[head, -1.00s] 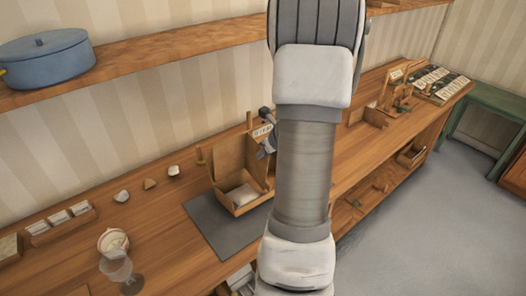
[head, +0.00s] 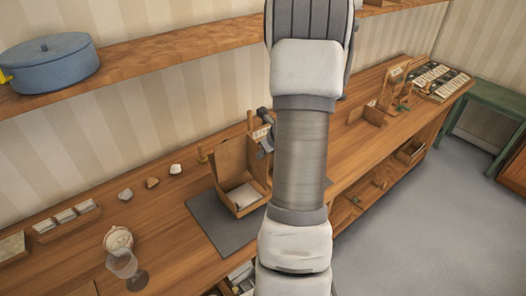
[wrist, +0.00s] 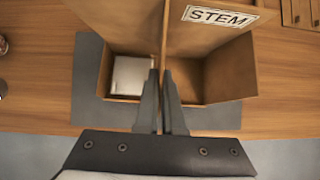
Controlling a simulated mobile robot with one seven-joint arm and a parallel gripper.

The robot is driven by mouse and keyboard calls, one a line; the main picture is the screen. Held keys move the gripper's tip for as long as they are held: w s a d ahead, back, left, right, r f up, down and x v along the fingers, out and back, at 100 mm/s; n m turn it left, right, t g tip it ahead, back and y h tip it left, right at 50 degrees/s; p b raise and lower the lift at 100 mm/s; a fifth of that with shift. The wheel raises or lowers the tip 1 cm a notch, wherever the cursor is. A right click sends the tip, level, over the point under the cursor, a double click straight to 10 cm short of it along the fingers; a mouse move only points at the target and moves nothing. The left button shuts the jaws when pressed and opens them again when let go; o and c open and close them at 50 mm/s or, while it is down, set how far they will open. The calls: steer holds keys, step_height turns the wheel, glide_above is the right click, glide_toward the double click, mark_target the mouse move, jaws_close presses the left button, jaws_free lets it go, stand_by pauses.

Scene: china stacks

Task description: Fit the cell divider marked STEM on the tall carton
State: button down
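The tall carton (head: 229,167) is an open brown box on a grey mat, with a white pad (head: 243,196) inside. In the wrist view the carton (wrist: 230,77) lies under my fingers; the pad (wrist: 129,77) is left of them and the right side looks empty. The divider is a brown board with a STEM label (wrist: 221,17); the label also shows beside my arm in the head view (head: 261,133). My gripper (wrist: 161,75) is nearly closed, with the divider's thin edge between its fingers. How deep the divider sits in the carton is unclear. My arm hides part of the carton.
The grey mat (head: 209,220) lies on a long wooden counter. A glass (head: 122,263), a round pale dish (head: 117,239) and several small pieces lie to the left. A wooden stand (head: 395,90) is at the far right. A blue pot (head: 55,66) sits on the shelf above.

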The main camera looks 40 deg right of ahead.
steer(key=shift+w+r+g+p, duration=0.2)
steer(key=shift+g+p, duration=0.6)
steer(key=shift+p, duration=2.35)
steer(key=shift+w+f+b, duration=0.25)
steer(key=shift+f+b, duration=0.05)
steer(key=shift+b, duration=0.05)
steer(key=shift+w+g, duration=0.1)
steer(key=shift+g, duration=0.3)
steer(key=shift+w+d+r+g+y, duration=0.1)
steer(key=shift+w+g+y, duration=0.1)
steer(key=shift+g, duration=0.55)
steer(key=shift+w+g+y, duration=0.15)
steer(key=shift+g+y, duration=0.05)
steer(key=shift+g, duration=0.55)
steer(key=shift+w+t+b, duration=0.35)
steer(key=shift+t+b, duration=0.45)
steer(key=shift+b, duration=1.25)
steer(key=shift+w+d+t+h+b, duration=0.15)
steer(key=shift+w+t+b, duration=0.35)
steer(key=shift+b, duration=1.65)
steer(key=shift+w+t+h+b, duration=0.15)
steer(key=shift+t+b, duration=0.65)
steer(key=shift+b, duration=1.35)
